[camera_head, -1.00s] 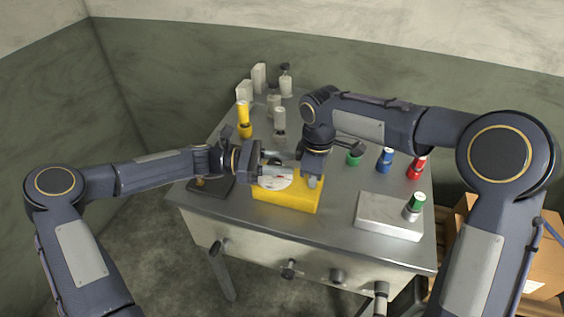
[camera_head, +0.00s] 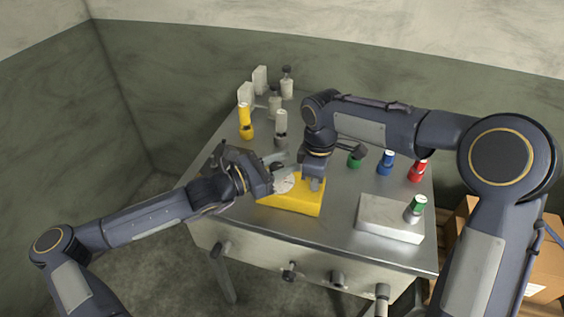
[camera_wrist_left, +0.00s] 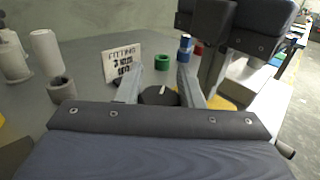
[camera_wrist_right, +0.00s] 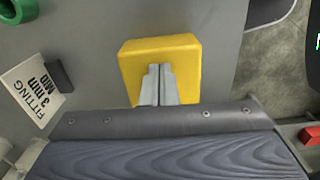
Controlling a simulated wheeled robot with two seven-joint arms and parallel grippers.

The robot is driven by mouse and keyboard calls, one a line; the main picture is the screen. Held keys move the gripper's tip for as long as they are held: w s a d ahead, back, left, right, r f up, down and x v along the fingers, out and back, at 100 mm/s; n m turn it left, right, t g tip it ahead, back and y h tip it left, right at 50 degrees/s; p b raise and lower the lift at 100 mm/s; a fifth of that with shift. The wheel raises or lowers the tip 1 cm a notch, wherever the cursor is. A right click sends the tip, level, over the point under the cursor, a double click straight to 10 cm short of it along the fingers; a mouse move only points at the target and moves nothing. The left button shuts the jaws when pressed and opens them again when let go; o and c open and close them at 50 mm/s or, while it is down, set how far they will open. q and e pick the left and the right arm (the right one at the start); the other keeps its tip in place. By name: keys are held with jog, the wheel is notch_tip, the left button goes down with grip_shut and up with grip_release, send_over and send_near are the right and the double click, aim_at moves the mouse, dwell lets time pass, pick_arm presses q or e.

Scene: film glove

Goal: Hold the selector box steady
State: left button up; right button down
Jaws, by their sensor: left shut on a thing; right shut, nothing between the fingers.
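The selector box is a yellow box (camera_head: 292,203) with a white dial (camera_head: 284,184), lying near the front of the metal table. Its dark knob (camera_wrist_left: 158,95) with a white pointer shows in the left wrist view. My left gripper (camera_head: 279,164) reaches in from the front left and is shut on the knob; its fingers (camera_wrist_left: 160,88) stand on both sides of it. My right gripper (camera_head: 314,184) points down at the box's right part, shut and empty. In the right wrist view its fingertips (camera_wrist_right: 159,70) lie over the yellow box (camera_wrist_right: 180,52); contact is hard to judge.
A pale block (camera_head: 390,219) with a green-topped cylinder (camera_head: 415,208) sits at front right. Green, blue (camera_head: 386,162) and red (camera_head: 418,170) pieces stand behind it. A yellow bottle (camera_head: 246,122) and grey fittings stand back left. A fitting card (camera_wrist_right: 33,90) stands beside the box.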

pick_arm(q)
jog(key=shift+d+n+t+y, duration=0.1)
jog(key=shift+n+t+y, duration=0.4)
jog(key=shift+n+t, duration=0.15)
pick_arm(e)
jog(key=shift+s+a+f, duration=0.1)
jog(key=shift+f, duration=0.25)
pick_arm(q)
jog(key=n+t+y, duration=0.3)
jog(key=t+y, duration=0.1)
jog(key=shift+w+a+r+n, duration=0.1)
jog(key=shift+w+a+n, duration=0.2)
jog(key=shift+n, duration=0.05)
jog(key=n+t+y, duration=0.1)
jog(key=y, duration=0.1)
jog(key=n+y, duration=0.1)
jog(key=y, duration=0.1)
jog(key=n+t+y, duration=0.1)
jog(key=n+y, duration=0.1)
jog(key=shift+w+a+t, duration=0.25)
jog(key=shift+a+t, duration=0.1)
jog(key=shift+a, duration=0.05)
jog(key=shift+a+n+y, duration=0.15)
jog(key=shift+n+y, duration=0.45)
jog(key=shift+y, duration=0.3)
jog(key=shift+a+n+y, duration=0.15)
jog(key=shift+n+y, duration=0.45)
jog(key=shift+y, duration=0.3)
jog(key=shift+a, duration=0.1)
